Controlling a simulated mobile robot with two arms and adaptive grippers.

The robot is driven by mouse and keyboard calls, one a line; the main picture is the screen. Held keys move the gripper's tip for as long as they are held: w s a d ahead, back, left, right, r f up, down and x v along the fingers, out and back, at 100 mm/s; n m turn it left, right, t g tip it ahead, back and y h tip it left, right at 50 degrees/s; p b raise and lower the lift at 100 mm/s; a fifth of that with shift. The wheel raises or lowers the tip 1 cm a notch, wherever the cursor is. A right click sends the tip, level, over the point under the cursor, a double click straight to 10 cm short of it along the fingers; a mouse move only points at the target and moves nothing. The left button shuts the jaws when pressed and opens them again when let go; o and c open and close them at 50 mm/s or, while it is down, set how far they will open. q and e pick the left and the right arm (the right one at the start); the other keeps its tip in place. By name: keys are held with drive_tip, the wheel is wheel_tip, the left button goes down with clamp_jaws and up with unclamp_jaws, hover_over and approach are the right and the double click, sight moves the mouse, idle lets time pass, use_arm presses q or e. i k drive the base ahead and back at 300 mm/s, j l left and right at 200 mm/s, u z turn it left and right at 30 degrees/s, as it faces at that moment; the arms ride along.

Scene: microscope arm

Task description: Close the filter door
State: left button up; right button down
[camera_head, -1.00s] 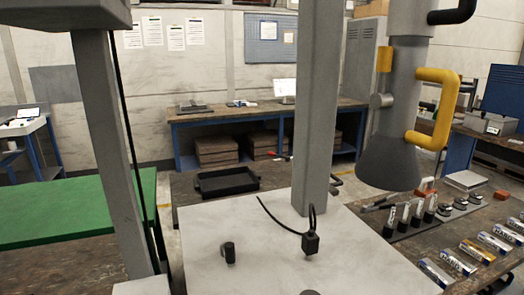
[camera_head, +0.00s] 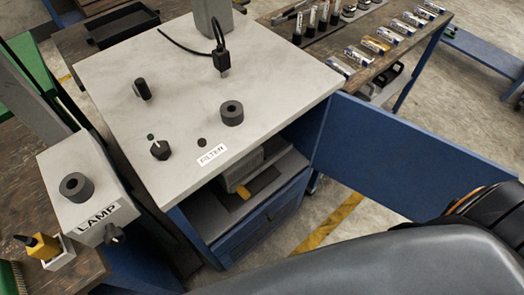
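The filter door (camera_head: 405,155) is a flat blue panel. It stands wide open, swung out to the right from the right front edge of the cabinet. The cabinet has a pale top (camera_head: 200,85) with a FILTER label (camera_head: 212,154) at its front edge. Its front opening shows a grey ribbed filter block (camera_head: 242,170) with a yellow tab inside. A grey link of my own arm crosses the bottom right, with a dark joint beside the door's outer end. I cannot tell whether they touch. Neither gripper's fingers show.
A LAMP box (camera_head: 85,190) stands left of the cabinet, with a yellow-handled piece (camera_head: 42,247) in a white holder before it. A bench (camera_head: 345,45) with several labelled packs stands behind the door. Floor (camera_head: 325,215) shows in front of the door.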

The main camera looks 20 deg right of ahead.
sight(414, 171)
drive_tip(key=l, duration=1.25)
drive_tip(key=k+l, duration=0.1)
drive_tip(key=l, duration=1.2)
drive_tip(key=k+l, duration=0.1)
drive_tip(key=l, duration=1.15)
drive_tip(key=l+u, duration=0.1)
drive_tip(key=l, duration=1.2)
drive_tip(key=u, duration=0.4)
drive_tip(key=l+u, duration=0.1)
drive_tip(key=u, duration=0.3)
drive_tip(key=k+u, duration=0.1)
drive_tip(key=u, duration=0.65)
drive_tip(key=j, duration=0.25)
drive_tip(key=i+j+u, duration=0.15)
